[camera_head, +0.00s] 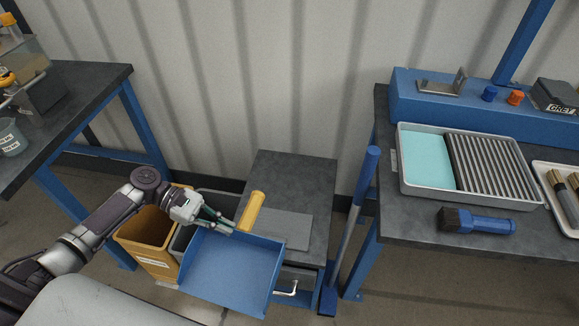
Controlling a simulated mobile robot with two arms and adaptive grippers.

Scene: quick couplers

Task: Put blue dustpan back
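The blue dustpan (232,268) has a flat blue pan with raised edges and a yellow-orange handle (252,211). It is in the lower middle of the head view, in front of the low cabinet and the bins, seemingly off the floor. My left gripper (232,227) reaches in from the left, its fingers at the pan's back edge by the foot of the handle. It appears shut on the dustpan there; the exact contact is small and partly hidden. My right gripper is not in view.
A low cabinet (290,170) with a grey plate (285,228) on top stands behind the dustpan. A yellow bin (148,232) and a grey bin (182,238) are left of it. A blue broom (350,225) stands at right, beside a workbench (420,222) holding trays and a brush.

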